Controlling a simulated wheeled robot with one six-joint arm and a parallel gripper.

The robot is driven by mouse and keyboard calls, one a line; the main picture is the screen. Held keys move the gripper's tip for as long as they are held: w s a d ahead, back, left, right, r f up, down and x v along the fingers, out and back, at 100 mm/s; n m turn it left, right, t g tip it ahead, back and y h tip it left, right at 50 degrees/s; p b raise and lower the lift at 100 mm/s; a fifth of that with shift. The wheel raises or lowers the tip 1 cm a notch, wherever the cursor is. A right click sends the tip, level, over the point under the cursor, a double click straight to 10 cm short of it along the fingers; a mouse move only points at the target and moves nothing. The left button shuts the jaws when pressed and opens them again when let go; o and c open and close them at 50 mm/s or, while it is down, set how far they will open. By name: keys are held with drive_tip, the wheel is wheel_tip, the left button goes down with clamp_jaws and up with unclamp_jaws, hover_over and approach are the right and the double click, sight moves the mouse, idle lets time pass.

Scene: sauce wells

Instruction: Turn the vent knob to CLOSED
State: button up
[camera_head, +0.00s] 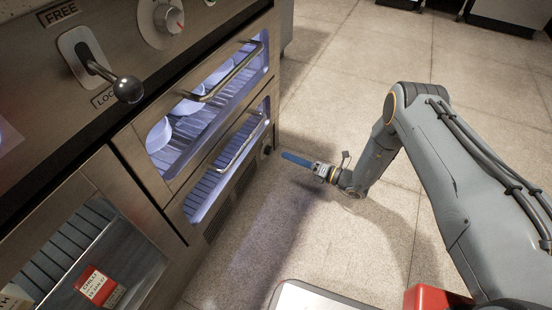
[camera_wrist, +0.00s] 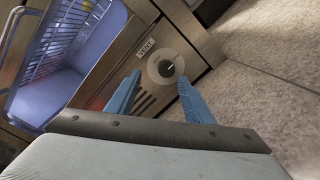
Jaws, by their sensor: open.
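The vent knob (camera_wrist: 166,69) shows in the wrist view as a small dark knob with a light pointer mark on a round pale dial. A VENT label (camera_wrist: 147,47) is beside it. I cannot read any position marks on the dial. In the head view the knob (camera_head: 267,150) is a small dark stub at the lower right corner of the steel cabinet front. My gripper (camera_wrist: 157,80) is open, with its two blue fingers pointing at the dial and nothing between them. In the head view my gripper (camera_head: 284,155) is just right of the knob, apparently a little short of it.
A lit drawer with a bar handle (camera_head: 240,142) is left of the knob, and another (camera_head: 228,75) with white bowls is above it. Dark vent slots (camera_wrist: 146,102) lie near the dial. A lever (camera_head: 128,89) sticks out above.

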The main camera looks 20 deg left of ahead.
sight(271, 151)
drive_tip(key=shift+w+f+t, duration=0.1)
drive_tip(key=shift+f+t, duration=0.3)
drive_tip(key=shift+f, duration=0.3)
drive_tip(key=shift+w+a+f+m, duration=0.1)
drive_tip(key=shift+a+f+m, duration=0.1)
drive_tip(key=shift+m, duration=0.1)
drive_tip(key=a+b, duration=0.1)
drive_tip(key=a, duration=0.1)
drive_tip(key=a+b, duration=0.1)
drive_tip(key=a, duration=0.1)
drive_tip(key=w+a+b, duration=0.1)
drive_tip(key=a, duration=0.2)
drive_tip(key=shift+w+a+r, duration=0.1)
drive_tip(key=shift+c, duration=0.4)
drive_tip(key=c, duration=1)
drive_tip(key=shift+o, duration=0.2)
